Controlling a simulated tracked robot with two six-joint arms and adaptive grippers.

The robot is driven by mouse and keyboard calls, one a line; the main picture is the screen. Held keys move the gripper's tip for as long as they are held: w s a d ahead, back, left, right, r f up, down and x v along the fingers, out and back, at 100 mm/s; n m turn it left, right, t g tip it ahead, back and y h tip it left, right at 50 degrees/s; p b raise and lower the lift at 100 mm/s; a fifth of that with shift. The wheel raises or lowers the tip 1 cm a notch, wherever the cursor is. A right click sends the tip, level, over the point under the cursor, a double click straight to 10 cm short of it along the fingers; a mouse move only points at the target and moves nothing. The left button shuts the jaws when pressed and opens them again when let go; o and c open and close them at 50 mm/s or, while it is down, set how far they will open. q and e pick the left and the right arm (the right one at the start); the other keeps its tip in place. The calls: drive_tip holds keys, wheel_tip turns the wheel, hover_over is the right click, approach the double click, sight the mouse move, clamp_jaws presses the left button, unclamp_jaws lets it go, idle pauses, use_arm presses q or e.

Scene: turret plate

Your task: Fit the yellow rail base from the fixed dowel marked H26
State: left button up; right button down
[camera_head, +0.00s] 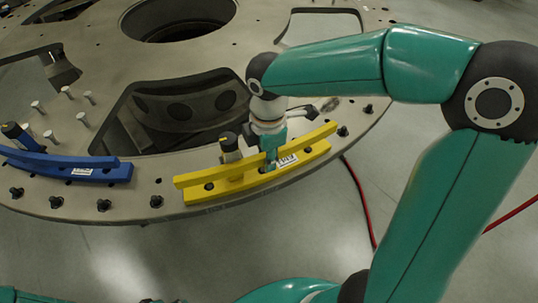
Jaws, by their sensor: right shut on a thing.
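The yellow rail base (205,183) lies along the near edge of the turret plate (215,91), right of the middle of the plate's edge. It has a raised bar, a lower flange with dark holes and a white label too small to read. My right gripper (270,164) comes down from above and is shut on the rail base near its middle, beside the label. Whether the rail base touches the plate fully is hard to tell. My left gripper is not in view.
A blue rail (65,165) sits on the plate at the left, with another dark cylinder (14,131) behind it. Several pale pins (82,118) and dark studs (103,205) stand on the plate. Large openings lie behind the rails. Red cables (362,205) cross the floor.

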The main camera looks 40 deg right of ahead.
drive_tip(key=shift+s+f, duration=0.2)
drive_tip(key=shift+f, duration=0.15)
drive_tip(key=c, duration=1)
unclamp_jaws()
drive_tip(key=shift+w, duration=0.15)
drive_tip(key=shift+o, duration=0.2)
drive_tip(key=shift+r, duration=0.25)
wheel_tip(320, 180, up, 12)
drive_tip(key=shift+f, duration=0.2)
